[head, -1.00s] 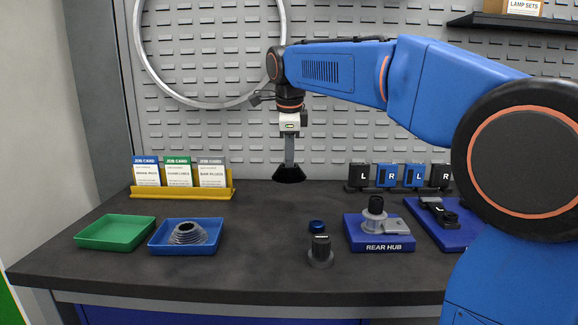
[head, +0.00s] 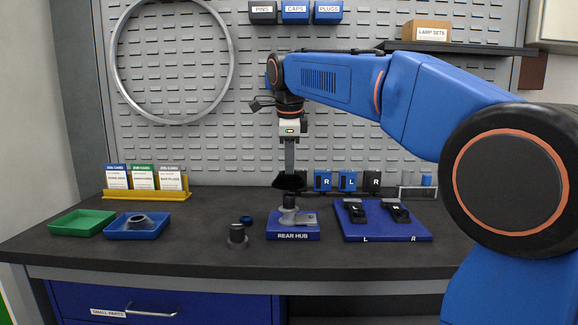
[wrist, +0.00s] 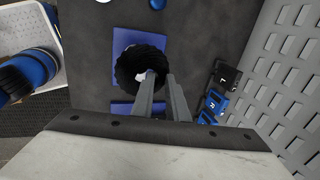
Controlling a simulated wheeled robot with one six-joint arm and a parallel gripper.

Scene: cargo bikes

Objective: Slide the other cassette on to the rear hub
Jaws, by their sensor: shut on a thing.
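My gripper (head: 289,168) points straight down and is shut on a black cassette (head: 289,182), which is ring-shaped in the wrist view (wrist: 141,62). The cassette is above the rear hub (head: 289,217), a grey spool with a dark upright post on a blue base labelled REAR HUB (head: 292,236). The cassette looks in line with the post and close to its top; whether they touch I cannot tell. In the wrist view the cassette hides most of the hub, and a pale bit shows through its hole. A grey cassette (head: 137,219) lies in the blue tray (head: 119,234).
A dark post on a round foot (head: 237,236) and a small blue ring (head: 246,219) stand left of the hub. A blue board (head: 385,232) marked L and R lies to its right. A green tray (head: 82,223) is far left. Blue and black holders (head: 347,180) stand behind.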

